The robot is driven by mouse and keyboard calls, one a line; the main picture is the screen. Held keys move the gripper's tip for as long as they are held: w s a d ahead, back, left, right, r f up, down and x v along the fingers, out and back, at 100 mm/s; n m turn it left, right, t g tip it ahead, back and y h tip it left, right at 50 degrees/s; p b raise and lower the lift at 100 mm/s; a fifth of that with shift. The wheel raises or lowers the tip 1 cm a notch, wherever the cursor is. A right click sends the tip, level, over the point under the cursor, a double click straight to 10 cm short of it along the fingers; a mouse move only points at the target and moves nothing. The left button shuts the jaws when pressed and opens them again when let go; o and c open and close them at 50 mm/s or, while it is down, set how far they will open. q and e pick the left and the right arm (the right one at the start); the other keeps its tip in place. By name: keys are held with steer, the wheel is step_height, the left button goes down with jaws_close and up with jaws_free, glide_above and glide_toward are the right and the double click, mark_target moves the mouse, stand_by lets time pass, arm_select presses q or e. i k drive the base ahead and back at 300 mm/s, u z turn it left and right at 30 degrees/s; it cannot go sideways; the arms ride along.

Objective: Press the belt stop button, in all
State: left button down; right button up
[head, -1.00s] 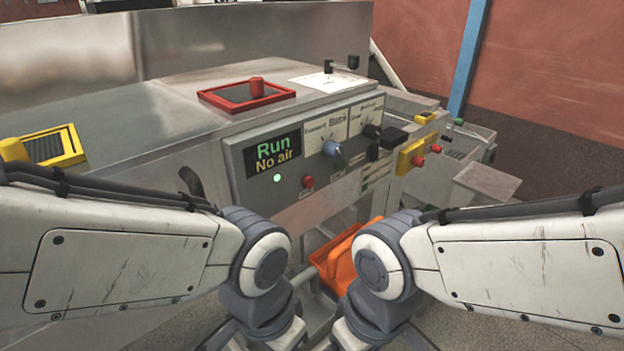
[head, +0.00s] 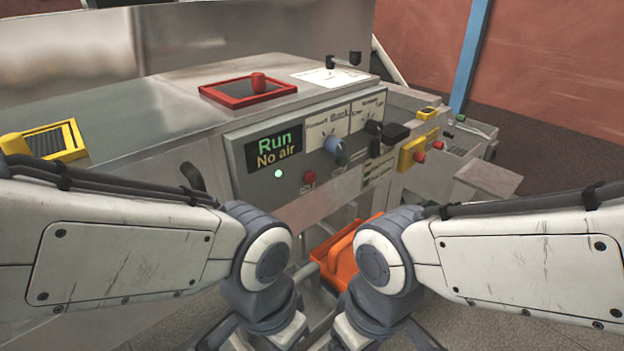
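The machine's grey control panel (head: 310,150) faces me in the middle of the head view. Its display (head: 274,151) reads "Run" in green and "No air" in yellow. A small red button (head: 309,178) sits low on the panel, below a blue-grey knob (head: 334,146). A yellow box (head: 411,154) to the right carries a red button (head: 419,157), with another red button (head: 438,145) beside it. I cannot read which one is the belt stop. Both my arms reach down in front of the machine, apart from all these buttons. My grippers are below the picture's edge.
An orange bin (head: 341,262) stands below the panel, partly behind my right arm. A red-framed opening (head: 222,97) is on the machine's top, and a yellow-framed one (head: 75,153) at the left. Black knobs (head: 396,133) stick out at the panel's right end.

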mark_target(309, 177)
steer(key=k, duration=0.5)
steer(key=z, duration=1.6)
steer(key=i, duration=0.65)
steer(key=u, duration=1.9)
